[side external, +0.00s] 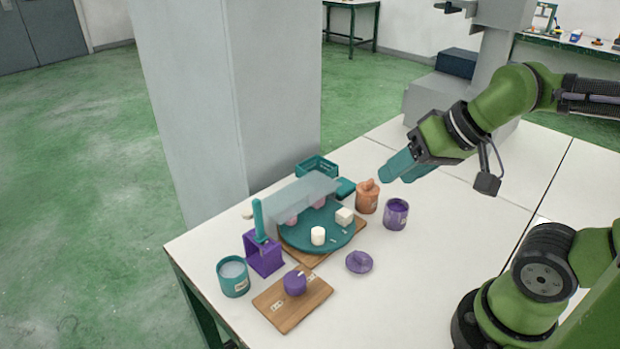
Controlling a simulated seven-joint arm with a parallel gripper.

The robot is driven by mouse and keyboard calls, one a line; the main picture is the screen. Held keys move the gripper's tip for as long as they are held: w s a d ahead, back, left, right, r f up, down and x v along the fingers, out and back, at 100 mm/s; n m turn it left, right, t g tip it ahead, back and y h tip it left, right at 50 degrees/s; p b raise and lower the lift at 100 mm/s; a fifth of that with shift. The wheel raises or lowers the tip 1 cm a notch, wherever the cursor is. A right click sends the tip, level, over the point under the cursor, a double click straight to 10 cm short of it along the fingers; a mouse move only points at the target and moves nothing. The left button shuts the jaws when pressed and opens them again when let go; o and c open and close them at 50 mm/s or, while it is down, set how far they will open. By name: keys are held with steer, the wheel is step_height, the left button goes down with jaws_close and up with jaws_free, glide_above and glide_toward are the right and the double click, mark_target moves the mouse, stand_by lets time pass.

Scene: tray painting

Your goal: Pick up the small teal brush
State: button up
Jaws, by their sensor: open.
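A slim teal stick (258,220), which looks like the small teal brush, stands upright in a purple block-shaped holder (263,254) near the table's left edge. Its lower end is hidden in the holder, and I cannot make out bristles. My gripper (392,176) has teal fingers and is open. It is in the air above and to the right of the jars, well apart from the brush, pointing down and left. I see nothing between the fingers.
A grey panel (300,197) overhangs the tray, close to the brush. A teal cup (233,277) and a board (285,313) with a purple knob (295,283) are near the holder. Orange jar (366,198), purple jar (395,215) and purple lid (359,262) stand right. A pillar (190,110) rises behind.

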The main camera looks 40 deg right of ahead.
steer(key=n+g+h, duration=0.2)
steer(key=n+g, duration=0.2)
steer(key=g, duration=0.3)
glide_toward(255, 200)
step_height(255, 200, down, 9)
steer(key=shift+r, duration=0.1)
steer(key=shift+w+d+f, duration=0.1)
steer(key=shift+d+f, duration=0.05)
steer(key=shift+f, duration=2.6)
steer(key=shift+c, duration=0.5)
